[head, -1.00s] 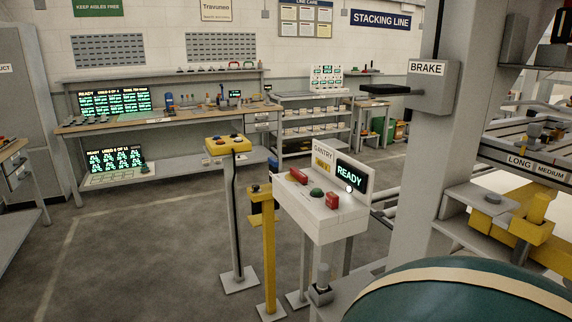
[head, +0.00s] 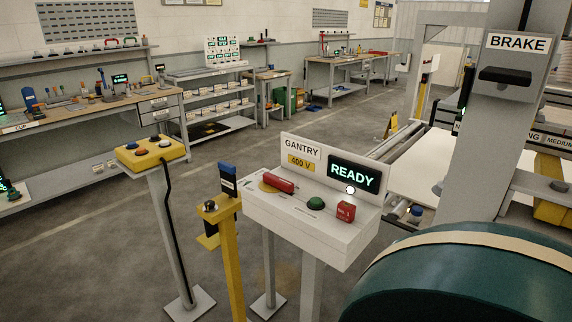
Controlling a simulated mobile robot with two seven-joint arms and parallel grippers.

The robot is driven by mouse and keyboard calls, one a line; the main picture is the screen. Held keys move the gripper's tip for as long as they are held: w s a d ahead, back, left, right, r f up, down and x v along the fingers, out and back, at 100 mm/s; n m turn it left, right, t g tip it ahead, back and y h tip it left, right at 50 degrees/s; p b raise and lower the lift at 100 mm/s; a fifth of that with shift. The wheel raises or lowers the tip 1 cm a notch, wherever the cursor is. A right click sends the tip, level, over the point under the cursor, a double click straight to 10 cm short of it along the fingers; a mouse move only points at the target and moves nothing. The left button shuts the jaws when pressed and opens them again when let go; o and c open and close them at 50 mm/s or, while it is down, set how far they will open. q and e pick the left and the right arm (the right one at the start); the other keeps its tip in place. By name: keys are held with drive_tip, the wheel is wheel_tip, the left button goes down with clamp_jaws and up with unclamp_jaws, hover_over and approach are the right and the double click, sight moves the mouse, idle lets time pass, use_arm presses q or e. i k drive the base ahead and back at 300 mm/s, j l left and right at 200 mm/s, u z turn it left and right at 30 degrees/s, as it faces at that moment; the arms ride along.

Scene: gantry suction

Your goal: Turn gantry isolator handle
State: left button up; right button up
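The gantry console (head: 300,232) is a white sloped box on legs in the middle of the head view. Its back panel carries a "GANTRY" label, a yellow "400 V" plate and a screen (head: 353,174) reading "READY". A red handle (head: 279,184) lies across a yellow plate on the console's left; it looks like the isolator handle. A green button (head: 315,203) and a red block (head: 346,211) sit to its right. Neither of my grippers is in view.
A yellow post (head: 230,255) and a yellow button box (head: 151,153) on a stand are left of the console. A grey column with a "BRAKE" box (head: 511,98) stands right. A large dark green drum (head: 470,285) fills the lower right. Floor is open at left.

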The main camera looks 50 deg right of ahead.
sight(277, 181)
drive_tip(key=i+l+z, duration=0.1)
drive_tip(key=i+z, duration=0.7)
drive_tip(key=i+j+z, duration=0.2)
drive_tip(key=i+z, duration=0.2)
drive_tip(key=i, duration=0.05)
